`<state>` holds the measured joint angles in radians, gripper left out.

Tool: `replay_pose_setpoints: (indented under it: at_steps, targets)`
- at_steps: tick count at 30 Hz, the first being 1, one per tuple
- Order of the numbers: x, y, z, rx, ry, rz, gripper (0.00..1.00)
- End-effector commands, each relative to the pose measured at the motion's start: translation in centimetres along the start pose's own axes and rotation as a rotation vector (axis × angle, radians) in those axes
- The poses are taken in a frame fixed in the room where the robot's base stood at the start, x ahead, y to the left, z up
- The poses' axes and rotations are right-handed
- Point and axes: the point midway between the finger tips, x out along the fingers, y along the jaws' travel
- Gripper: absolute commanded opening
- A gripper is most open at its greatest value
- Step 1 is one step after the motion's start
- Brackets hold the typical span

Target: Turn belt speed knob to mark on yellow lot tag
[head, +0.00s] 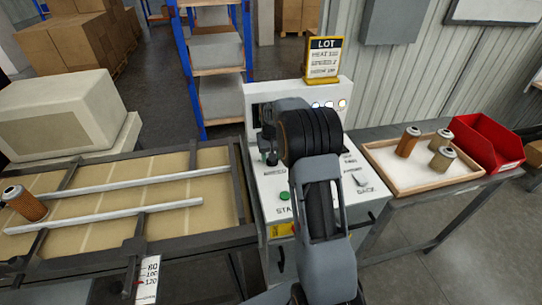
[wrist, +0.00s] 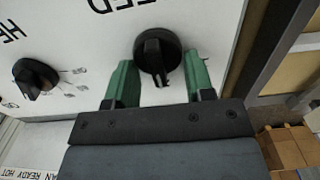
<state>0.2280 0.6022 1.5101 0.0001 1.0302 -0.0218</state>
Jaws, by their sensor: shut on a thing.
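The yellow lot tag (head: 324,58) stands on top of the white control box (head: 262,92). It reads LOT and HEAT, with smaller lines that I cannot read surely. My gripper (wrist: 160,60) has its green fingers on either side of the black belt speed knob (wrist: 155,48) and is shut on it. The panel lettering beside this knob shows upside down, ending in EED. The knob's marks are mostly hidden. In the head view my gripper (head: 270,157) is over the panel's left part, and my arm hides the knob.
A second black knob (wrist: 36,77), labelled HE, sits left in the wrist view. A green start button (head: 285,196) is below my gripper. The conveyor (head: 190,165) with a brown cartridge (head: 24,203) is left. A wooden tray (head: 400,184) of cartridges and a red bin (head: 490,143) are right.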

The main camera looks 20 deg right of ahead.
Motion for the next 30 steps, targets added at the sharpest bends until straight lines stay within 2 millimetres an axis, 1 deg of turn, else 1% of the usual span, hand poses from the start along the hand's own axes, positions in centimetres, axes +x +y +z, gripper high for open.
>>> replay_pose_setpoints:
  at_steps: [13, 14, 20, 21, 27, 30]
  targets:
    - [-0.20, -0.03, -0.14, -0.007, 0.007, 0.000, 0.25]
    - [-0.20, -0.03, -0.14, -0.007, 0.006, 0.000, 0.52]
    - [-0.11, -0.02, -0.08, -0.006, 0.004, 0.000, 0.71]
    - [-0.10, -0.02, -0.07, -0.006, 0.003, 0.000, 0.73]
    - [-0.09, -0.01, -0.04, -0.006, 0.002, 0.000, 0.73]
    - [-0.49, -0.01, -0.06, -0.006, 0.003, 0.000, 0.73]
